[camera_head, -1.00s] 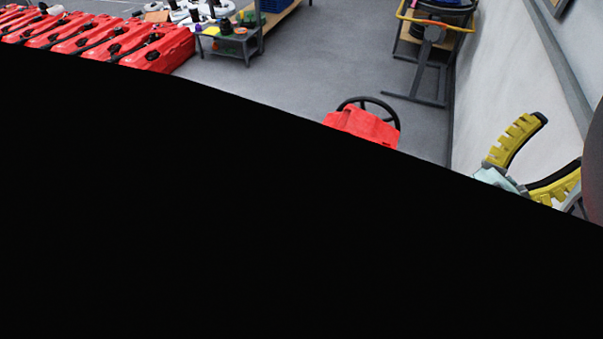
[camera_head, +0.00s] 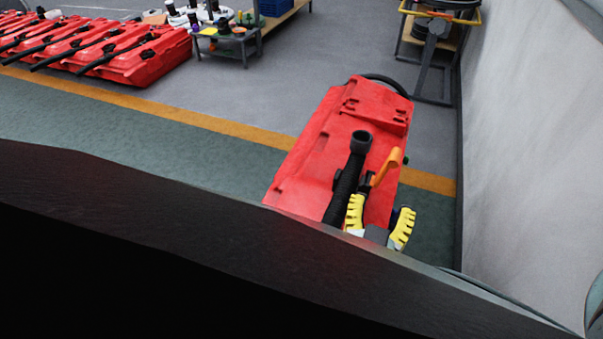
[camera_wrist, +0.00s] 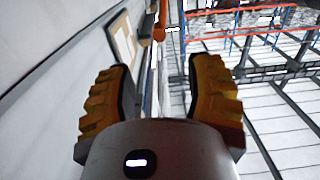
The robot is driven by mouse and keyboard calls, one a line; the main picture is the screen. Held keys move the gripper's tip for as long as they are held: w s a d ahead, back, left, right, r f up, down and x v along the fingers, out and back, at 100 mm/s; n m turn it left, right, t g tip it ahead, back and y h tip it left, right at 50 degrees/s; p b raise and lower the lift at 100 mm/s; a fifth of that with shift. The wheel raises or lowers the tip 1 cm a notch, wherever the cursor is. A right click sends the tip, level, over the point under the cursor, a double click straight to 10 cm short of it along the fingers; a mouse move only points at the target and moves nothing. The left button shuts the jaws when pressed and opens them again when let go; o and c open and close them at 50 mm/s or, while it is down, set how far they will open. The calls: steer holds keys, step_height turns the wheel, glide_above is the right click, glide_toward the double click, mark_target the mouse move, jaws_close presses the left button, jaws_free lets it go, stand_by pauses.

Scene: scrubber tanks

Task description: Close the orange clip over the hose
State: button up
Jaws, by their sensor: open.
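The orange clip (camera_head: 385,167) stands up at an angle on the red tank (camera_head: 311,158), to the right of the black hose (camera_head: 346,184). The clip is open and not over the hose. The hose lies along the tank with its dark round end at the top. My gripper (camera_head: 381,205) is just below the clip in the head view, its yellow fingers spread, with nothing between them. My dark body hides the tank's lower end.
A white wall (camera_head: 510,150) runs along the right side, close to the tank. Several other red tanks (camera_head: 150,62) lie at the upper left. A small grey table (camera_head: 228,40) holds parts at the back. The floor left of the tank is clear.

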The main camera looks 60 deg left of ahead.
mark_target(397, 147)
steer(key=x, duration=1.4)
steer(key=shift+w+r, duration=0.1)
steer(key=shift+r, duration=0.05)
steer(key=shift+w+a, duration=0.3)
steer(key=shift+w, duration=0.15)
steer(key=shift+o, duration=0.4)
jaws_close()
